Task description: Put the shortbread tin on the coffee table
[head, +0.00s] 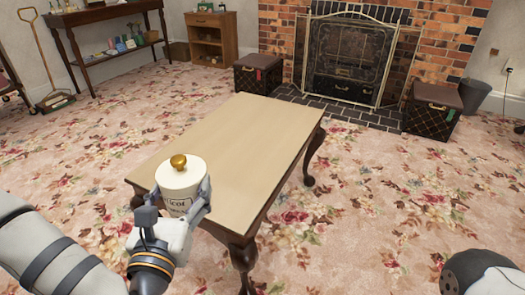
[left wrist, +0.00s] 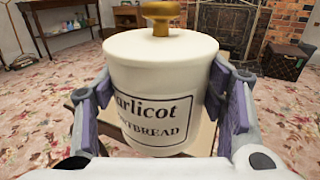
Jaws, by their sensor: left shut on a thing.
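The shortbread tin (head: 181,180) is a cream cylinder with a gold knob on its lid. In the left wrist view the tin (left wrist: 160,85) stands upright, with "arlicot" and part of "SHORTBREAD" readable on its label. My left gripper (head: 183,200) is shut on it, one finger on each side. The coffee table (head: 235,135) has a pale wooden top and dark curved legs. The tin shows over the near left end of the tabletop; I cannot tell whether its base touches the top. My right gripper is not in view; only part of my right arm shows at the lower right.
The rest of the tabletop is bare. Beyond it stand a brick fireplace with a screen (head: 348,58), two dark boxes (head: 257,78) (head: 432,110) and a grey bucket (head: 473,95). A side table (head: 108,12) is at the back left. Floral carpet is open around the table.

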